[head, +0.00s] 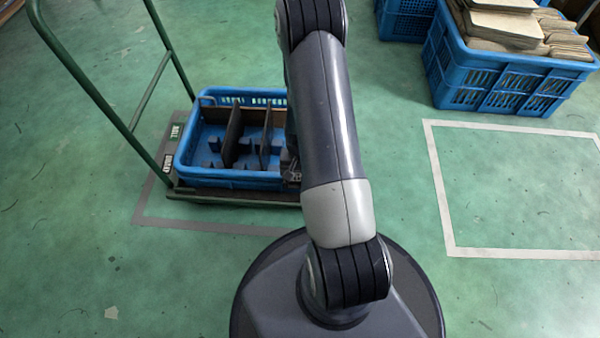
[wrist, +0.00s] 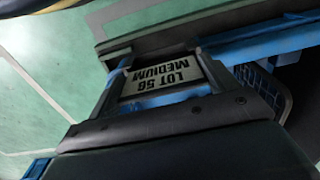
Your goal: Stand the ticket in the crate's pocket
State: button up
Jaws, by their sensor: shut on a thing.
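The ticket (wrist: 160,78) is a pale card with black print, "LOT 56 MEDIUM", upside down in the wrist view. My gripper (wrist: 164,62) is shut on it, with a dark finger on each side. A blue strip runs along the ticket's near edge. The blue crate (head: 228,180) sits on a low cart in the head view, with dark upright panels inside. Blue crate parts (wrist: 268,42) show close by at the right in the wrist view. My arm hides the crate's right side. I cannot make out the pocket, or whether the ticket touches it.
The cart has a green tube handle (head: 95,100) on its left and a dark deck (head: 235,196). Another blue crate (head: 490,85) with stacked brown pieces stands at the back right. White lines (head: 440,195) mark a floor area at the right. The floor there is clear.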

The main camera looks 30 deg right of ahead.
jog(key=shift+f+b, duration=0.55)
jog(key=shift+f, duration=0.2)
jog(key=shift+f, duration=0.15)
jog(key=shift+f, duration=0.15)
jog(key=o, duration=0.9)
notch_tip(320, 180, up, 11)
jog(key=p, duration=0.4)
jog(key=shift+f, duration=0.1)
jog(key=shift+f, duration=0.1)
